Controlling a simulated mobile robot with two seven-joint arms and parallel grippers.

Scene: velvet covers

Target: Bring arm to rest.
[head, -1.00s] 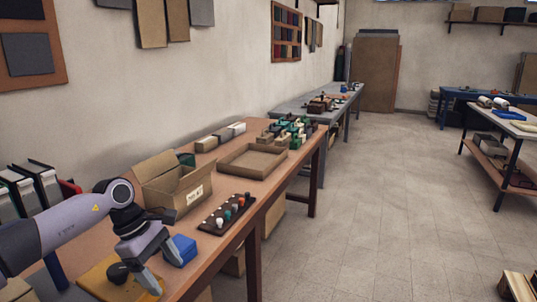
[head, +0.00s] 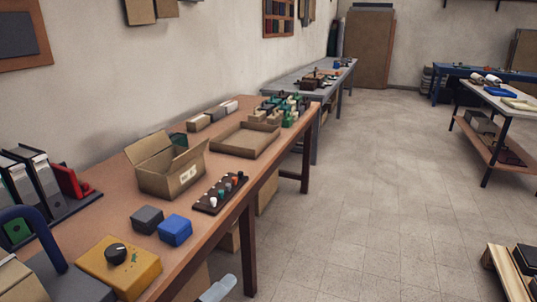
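A pale grey part of mine (head: 218,290) shows at the bottom edge, just right of the near workbench's front edge. It looks like the tip of my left gripper, but most of it is cut off by the frame. I cannot tell if it is open or shut. Nothing of the arm lies over the workbench (head: 115,215). My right gripper is not in view.
On the bench are a blue box (head: 175,230), a dark grey box (head: 147,219), a yellow block with a black knob (head: 120,268), an open carton (head: 170,168), a peg board (head: 220,193) and a tray (head: 245,141).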

